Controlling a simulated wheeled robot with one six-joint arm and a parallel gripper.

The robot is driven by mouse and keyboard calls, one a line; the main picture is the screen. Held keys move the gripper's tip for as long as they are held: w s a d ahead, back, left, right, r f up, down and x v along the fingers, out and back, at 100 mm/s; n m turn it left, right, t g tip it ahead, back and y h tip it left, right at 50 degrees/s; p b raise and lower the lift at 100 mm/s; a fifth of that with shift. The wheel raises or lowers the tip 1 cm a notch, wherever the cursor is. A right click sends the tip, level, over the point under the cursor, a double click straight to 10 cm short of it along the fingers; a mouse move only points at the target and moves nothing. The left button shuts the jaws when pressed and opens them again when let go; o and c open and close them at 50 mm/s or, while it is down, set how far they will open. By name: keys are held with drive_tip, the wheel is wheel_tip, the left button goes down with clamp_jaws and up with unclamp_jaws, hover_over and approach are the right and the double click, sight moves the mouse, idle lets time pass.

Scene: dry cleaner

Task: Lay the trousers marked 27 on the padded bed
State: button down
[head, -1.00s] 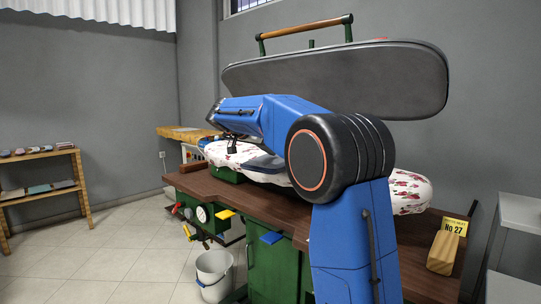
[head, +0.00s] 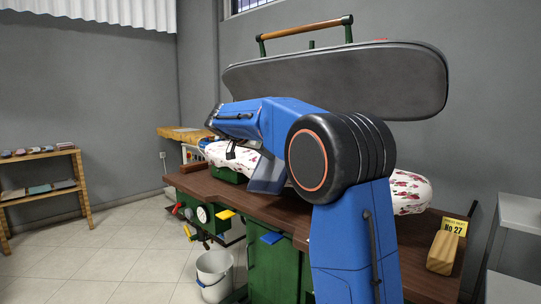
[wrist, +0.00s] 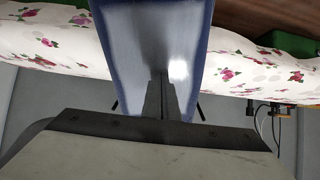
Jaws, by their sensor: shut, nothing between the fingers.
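The padded bed (head: 410,191) is a long white cushion with pink flowers on the press table, partly hidden by my arm. A blue-grey cloth, apparently the trousers (head: 266,180), lies across it and hangs down its front side. In the wrist view the trousers (wrist: 140,45) cross the flowered bed (wrist: 245,70), grey in the middle with dark blue edges. No number shows on the cloth. My gripper (wrist: 163,82) is shut and empty, close in front of the trousers; I cannot tell whether it touches them. In the head view my arm hides the fingers.
The raised press head (head: 340,80) hangs above the bed. The brown table (head: 215,187) carries a wooden block with a yellow "No 27" card (head: 456,227). A white bucket (head: 214,270) stands on the floor, with open tiles to its left. Shelves (head: 40,185) stand far left.

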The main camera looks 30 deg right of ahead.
drive_tip(key=shift+w+d+f, duration=0.1)
drive_tip(key=shift+d, duration=0.1)
drive_tip(key=shift+w+d+r, duration=0.1)
drive_tip(key=shift+r, duration=0.5)
drive_tip(key=shift+d, duration=0.15)
drive_tip(key=s+a, duration=0.4)
drive_tip(key=a, duration=0.8)
drive_tip(key=s+a, duration=0.4)
drive_tip(key=a, duration=0.7)
drive_tip(key=shift+s+a+r, duration=0.15)
drive_tip(key=shift+s+a, duration=0.15)
drive_tip(key=shift+a, duration=0.1)
drive_tip(key=c, duration=1.6)
unclamp_jaws()
drive_tip(key=shift+s+d, duration=0.1)
drive_tip(key=shift+d, duration=0.05)
drive_tip(key=s+d+f+n+t+h, duration=0.1)
drive_tip(key=d+n+h, duration=0.1)
drive_tip(key=n, duration=0.4)
drive_tip(key=s+d+f+n+t+h, duration=0.1)
drive_tip(key=s+d+f+n+t, duration=0.1)
drive_tip(key=n, duration=0.5)
drive_tip(key=s+d+f+n+t+h, duration=0.1)
drive_tip(key=n+h, duration=0.1)
drive_tip(key=n, duration=0.4)
drive_tip(key=shift+s+d+f+h, duration=0.3)
drive_tip(key=shift+s+d, duration=0.1)
